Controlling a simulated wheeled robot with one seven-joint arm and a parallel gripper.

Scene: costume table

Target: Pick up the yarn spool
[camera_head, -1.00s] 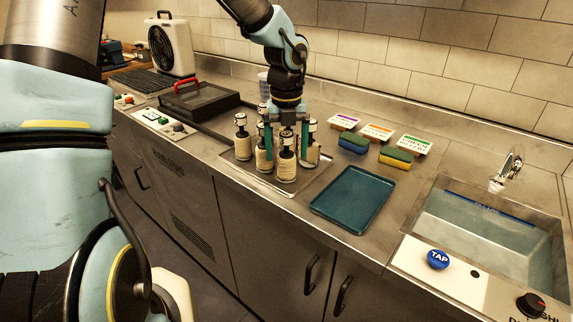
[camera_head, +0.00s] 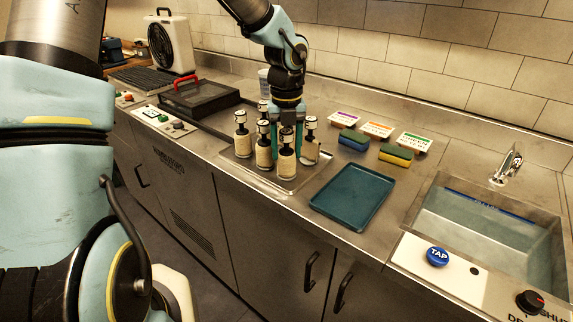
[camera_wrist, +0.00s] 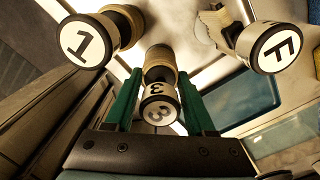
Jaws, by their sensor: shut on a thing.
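The yarn spools are cream cylinders with dark necks and round white marked caps, standing in a metal tray (camera_head: 262,183). My gripper (camera_wrist: 160,92) has its green fingers shut on a spool whose cap reads 3 (camera_wrist: 159,109). Whether that front one is the held spool, or whether the held one is clear of the tray, I cannot tell.
An empty teal tray (camera_head: 350,197) lies to the right. Beyond it are two sponges (camera_head: 353,141) and small label cards (camera_head: 378,130). A sink (camera_head: 490,230) is at far right; a black case (camera_head: 200,97) is at left.

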